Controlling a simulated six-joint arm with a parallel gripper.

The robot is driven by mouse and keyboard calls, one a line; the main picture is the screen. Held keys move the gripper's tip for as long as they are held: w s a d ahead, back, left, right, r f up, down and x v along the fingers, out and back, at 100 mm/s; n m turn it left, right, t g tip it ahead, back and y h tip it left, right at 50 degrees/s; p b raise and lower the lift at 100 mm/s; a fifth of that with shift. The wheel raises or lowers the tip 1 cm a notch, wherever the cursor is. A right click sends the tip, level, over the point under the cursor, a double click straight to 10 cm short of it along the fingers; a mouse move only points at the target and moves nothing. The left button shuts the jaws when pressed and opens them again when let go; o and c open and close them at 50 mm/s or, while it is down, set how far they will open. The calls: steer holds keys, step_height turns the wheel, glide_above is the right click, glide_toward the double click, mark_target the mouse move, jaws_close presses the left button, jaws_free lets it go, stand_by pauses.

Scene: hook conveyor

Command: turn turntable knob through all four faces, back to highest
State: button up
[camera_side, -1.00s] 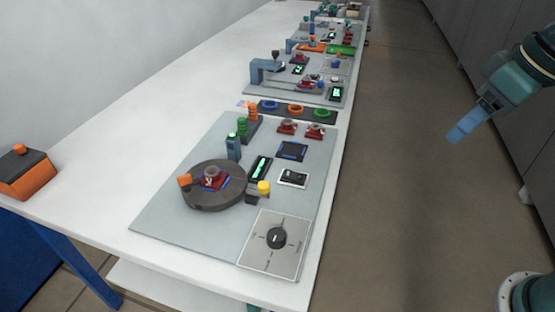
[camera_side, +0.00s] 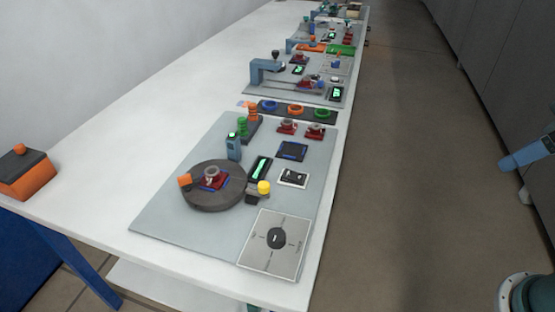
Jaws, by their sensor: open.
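The turntable knob (camera_side: 277,238) is a dark round dial with a light mark, on a square light-grey plate (camera_side: 258,262) at the front right corner of the grey board. The round dark turntable (camera_side: 213,200) sits to its upper left. It carries a red part (camera_side: 212,182) with a grey ring on top, and an orange block (camera_side: 185,181) is at its left edge. My gripper (camera_side: 508,166) is at the right edge, over the floor and well away from the knob. It looks empty; its fingers are too small to tell apart.
A yellow button (camera_side: 263,187), a green-lit display (camera_side: 260,169) and a blue post (camera_side: 233,147) stand near the turntable. Red parts (camera_side: 315,131) and coloured rings (camera_side: 296,109) lie farther back. An orange box (camera_side: 26,173) is at the left. The space between gripper and table is clear.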

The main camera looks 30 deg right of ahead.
stand_by(0.6)
steer(key=m+g, duration=0.6)
glide_above(276, 234)
step_height(276, 234, down, 14)
steer(key=shift+r, duration=0.15)
step_height(276, 234, down, 14)
steer(key=shift+r, duration=0.15)
